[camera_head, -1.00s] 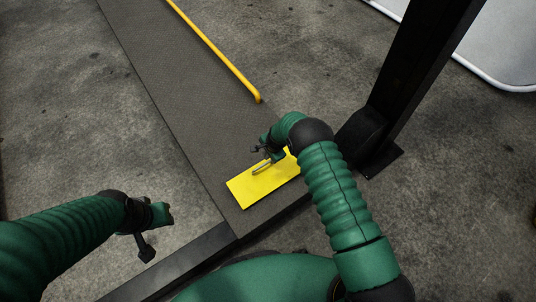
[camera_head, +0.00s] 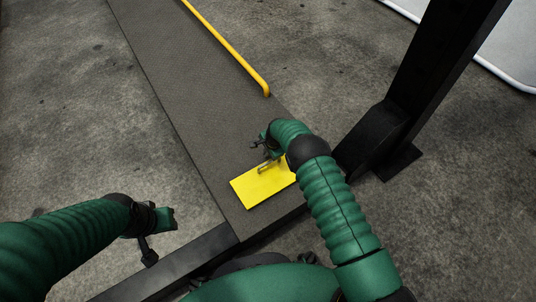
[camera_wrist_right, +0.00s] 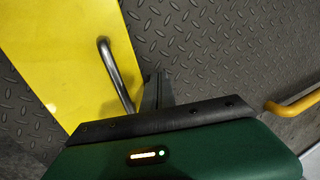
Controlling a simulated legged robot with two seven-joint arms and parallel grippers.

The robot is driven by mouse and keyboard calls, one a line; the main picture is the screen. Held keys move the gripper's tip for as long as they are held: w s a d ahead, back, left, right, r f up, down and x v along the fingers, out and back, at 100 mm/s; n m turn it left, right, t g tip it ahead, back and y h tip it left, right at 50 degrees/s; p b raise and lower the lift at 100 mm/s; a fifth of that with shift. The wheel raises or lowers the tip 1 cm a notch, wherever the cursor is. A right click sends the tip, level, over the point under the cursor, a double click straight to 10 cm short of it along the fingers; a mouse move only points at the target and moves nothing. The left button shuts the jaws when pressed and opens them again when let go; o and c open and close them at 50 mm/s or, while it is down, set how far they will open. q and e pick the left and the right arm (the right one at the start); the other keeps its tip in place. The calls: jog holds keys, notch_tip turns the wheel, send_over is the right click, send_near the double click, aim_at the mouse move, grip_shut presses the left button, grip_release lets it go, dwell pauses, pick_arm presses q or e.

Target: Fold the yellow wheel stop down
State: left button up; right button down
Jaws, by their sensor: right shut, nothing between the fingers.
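The yellow wheel stop (camera_head: 258,190) is a flat yellow plate at the near end of the dark deck; it looks flat or nearly so, but its exact tilt is hard to tell. A bent metal handle (camera_wrist_right: 117,75) stands on the plate in the right wrist view. My right gripper (camera_head: 257,146) is shut and empty just beyond the plate's far edge; in the right wrist view its fingers (camera_wrist_right: 157,88) are right of the handle, over the deck. My arm hides the plate's right end. My left gripper (camera_head: 149,256) hangs left of the deck, away from the wheel stop; its jaws are unclear.
The textured dark deck (camera_head: 195,90) runs away to the upper left, with a yellow rail (camera_head: 228,46) along its right side. A black post (camera_head: 430,80) stands on the right, close to my right arm. Grey floor left of the deck is clear.

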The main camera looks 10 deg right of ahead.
jog(key=shift+f, duration=0.2)
dwell(0.4)
jog(key=p+v, duration=0.9)
jog(key=v, duration=0.7)
jog(key=shift+r+p, duration=0.35)
jog(key=shift+p, duration=0.05)
jog(key=shift+s+f, duration=0.1)
jog(key=shift+s, duration=0.15)
